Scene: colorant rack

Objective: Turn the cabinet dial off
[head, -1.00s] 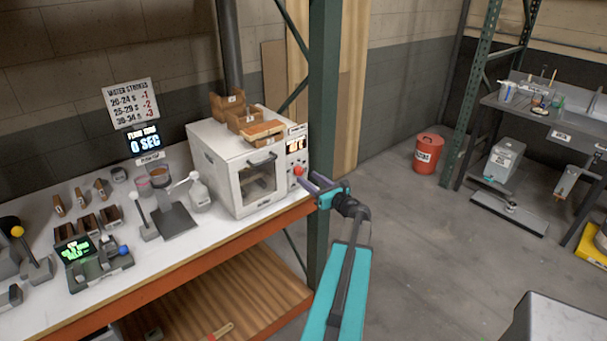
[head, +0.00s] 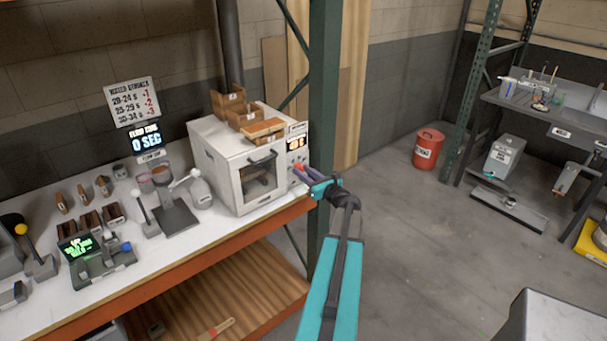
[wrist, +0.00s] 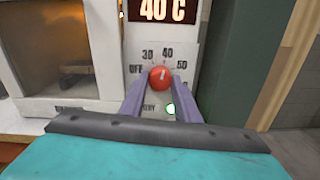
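The white cabinet (head: 225,160) stands at the right end of the workbench. Its round red dial (wrist: 160,77) is in the middle of the wrist view, ringed by the marks OFF, 30, 40 and 50. A pale mark on the dial points roughly up, near 40. The display (wrist: 163,9) above reads 40 C. A green light (wrist: 170,108) glows below the dial. My gripper (wrist: 161,84) is open, with one purple finger on each side of the dial and small gaps seeming to remain. In the head view, my gripper (head: 303,172) is at the cabinet's control panel.
Wooden trays (head: 245,112) sit on the cabinet. A green rack post (head: 322,110) stands close beside my gripper. Bottles, scales and blocks cover the workbench (head: 150,262) to the left. A red bin (head: 427,150) stands on the floor; the floor before it is clear.

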